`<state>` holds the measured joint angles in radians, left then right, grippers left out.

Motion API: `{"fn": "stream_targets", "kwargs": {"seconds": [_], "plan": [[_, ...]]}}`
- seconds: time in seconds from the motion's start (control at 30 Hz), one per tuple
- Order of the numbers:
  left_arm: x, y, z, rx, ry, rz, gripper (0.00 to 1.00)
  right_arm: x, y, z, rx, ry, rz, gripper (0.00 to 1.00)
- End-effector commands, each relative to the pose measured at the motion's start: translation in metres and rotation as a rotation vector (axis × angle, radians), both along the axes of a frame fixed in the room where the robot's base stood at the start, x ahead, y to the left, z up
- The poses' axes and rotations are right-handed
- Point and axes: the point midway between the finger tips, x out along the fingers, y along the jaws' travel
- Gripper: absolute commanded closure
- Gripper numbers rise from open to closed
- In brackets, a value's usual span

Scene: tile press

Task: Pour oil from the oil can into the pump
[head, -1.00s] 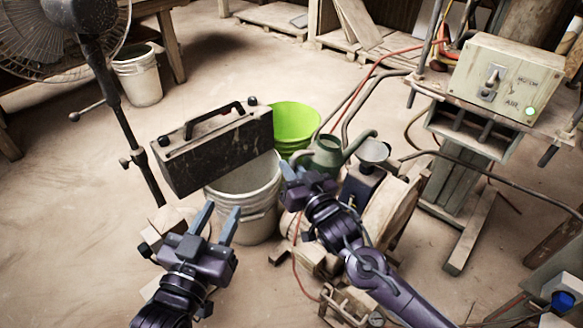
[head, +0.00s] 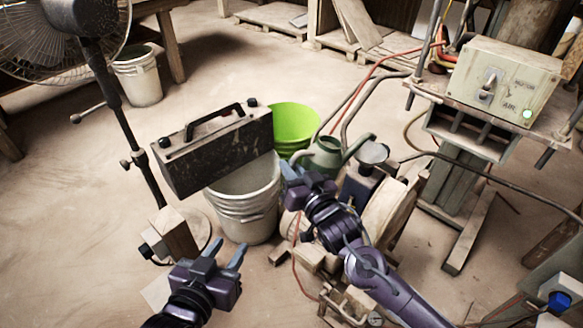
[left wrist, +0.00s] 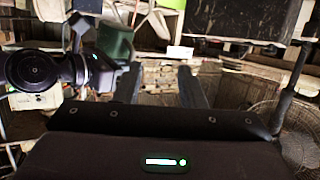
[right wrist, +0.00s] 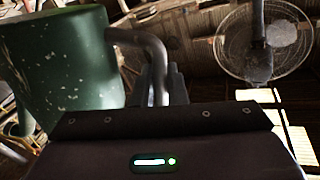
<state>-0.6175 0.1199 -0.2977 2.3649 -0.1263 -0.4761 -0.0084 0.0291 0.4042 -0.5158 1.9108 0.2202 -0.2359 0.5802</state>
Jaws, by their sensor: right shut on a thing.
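The green oil can (head: 325,157) is in the middle of the head view, its spout pointing right. The spout tip shows close to the round metal cup on top of the dark blue pump (head: 357,188); no oil stream is visible. My right gripper (head: 291,172) is shut on the can's handle (right wrist: 152,50). The can's body also fills the left of the right wrist view (right wrist: 60,65). I cannot tell how far the can is tilted. My left gripper (head: 222,255) is open and empty, low in front of the white bucket, its fingers apart in the left wrist view (left wrist: 160,88).
A white bucket (head: 247,208) with a dusty black case (head: 215,150) above it stands left of the can. A lime green bucket (head: 292,122) is behind. A control box (head: 505,80) is at right, a stand fan (head: 90,60) at left. Floor at left is mostly clear.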

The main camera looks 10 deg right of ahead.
Motion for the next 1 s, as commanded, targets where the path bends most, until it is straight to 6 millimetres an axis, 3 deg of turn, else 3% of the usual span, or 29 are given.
{"fn": "stream_targets", "kwargs": {"seconds": [1.0], "plan": [[-0.039, 0.008, -0.064, 0.123, 0.311, -0.021, 0.64, 0.001, -0.001, 0.01, 0.048, 0.009, -0.001, 1.0]]}}
